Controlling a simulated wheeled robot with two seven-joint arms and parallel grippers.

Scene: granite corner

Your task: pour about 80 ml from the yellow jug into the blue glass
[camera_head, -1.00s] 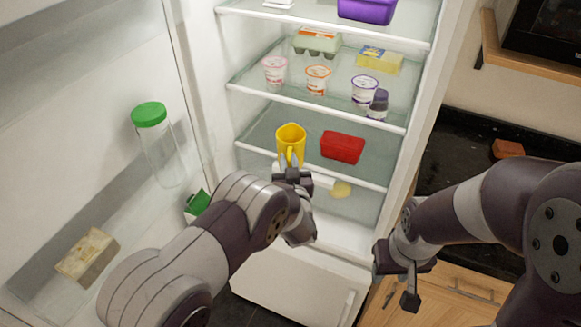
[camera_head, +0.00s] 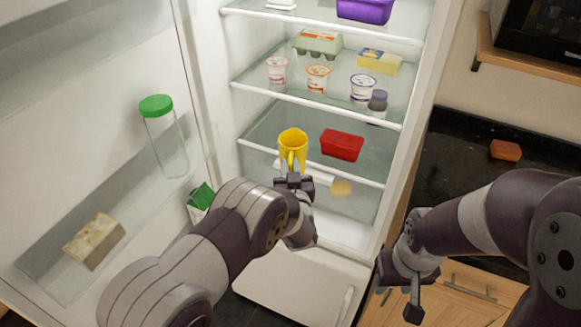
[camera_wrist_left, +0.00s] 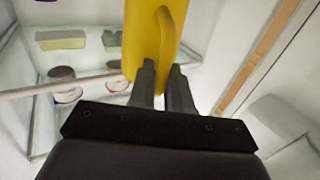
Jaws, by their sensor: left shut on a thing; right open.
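The yellow jug (camera_head: 293,142) is in front of the lower fridge shelf in the head view, upright or nearly so. My left gripper (camera_head: 293,172) is shut on its handle. In the left wrist view the jug (camera_wrist_left: 148,40) fills the top middle, and the left fingers (camera_wrist_left: 163,85) close around the lower part of the handle. My right gripper (camera_head: 398,290) is open and empty, low in front of the counter's cabinet. I do not see a blue glass in either view. The jug's contents are not visible.
A red box (camera_head: 342,145) sits right of the jug on the shelf. Yogurt cups (camera_head: 318,78) and an egg carton (camera_head: 318,43) stand on the shelf above. The open fridge door holds a green-lidded jar (camera_head: 165,140). The black counter (camera_head: 455,150) at right has free room around a brown block (camera_head: 505,150).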

